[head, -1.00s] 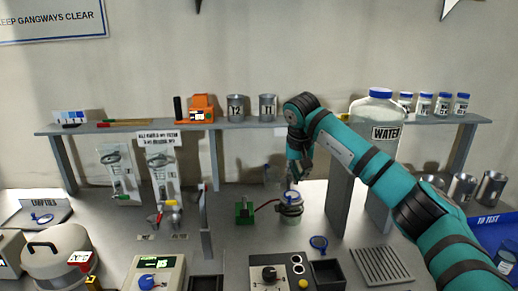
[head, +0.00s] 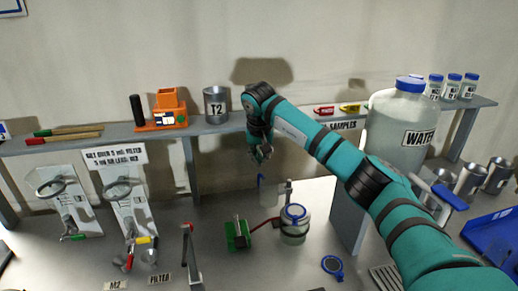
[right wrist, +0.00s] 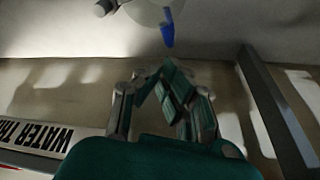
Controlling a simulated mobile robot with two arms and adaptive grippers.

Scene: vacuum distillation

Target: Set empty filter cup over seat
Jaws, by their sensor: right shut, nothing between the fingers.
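My right gripper (head: 262,153) is shut and empty in the head view, pointing down in front of the wall and above the rear of the bench. Its fingers meet in the right wrist view (right wrist: 165,70). A clear jar with a blue ring on top (head: 294,228) stands on the bench below and right of it. A pale, see-through cup-like piece with a blue tab (head: 261,180) shows just behind that jar, below the gripper and apart from it. I cannot tell for sure which piece is the filter cup or the seat. My left gripper is out of view.
A green block (head: 237,234) joins the jar by a red tube. A blue-rimmed disc (head: 333,266) lies on the bench.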

